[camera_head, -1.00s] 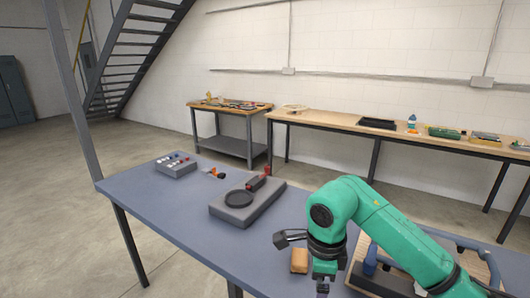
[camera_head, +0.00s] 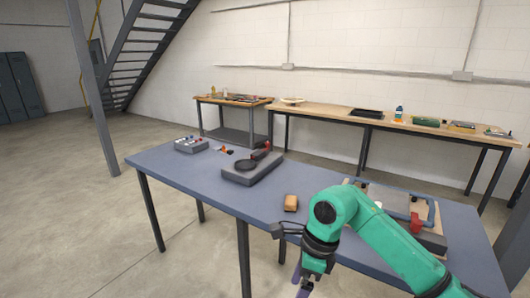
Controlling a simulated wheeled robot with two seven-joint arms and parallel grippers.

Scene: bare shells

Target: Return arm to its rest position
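One green arm of mine comes in from the lower right, bent over the near edge of the blue-grey table (camera_head: 185,175). It is my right arm by the side it enters from. Its gripper (camera_head: 303,285) points down near the bottom of the view, in front of the table's near edge. Purple finger parts show there, but I cannot tell whether they are open or shut. My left arm and gripper are not in view.
Wooden benches (camera_head: 330,108) stand along the wall.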

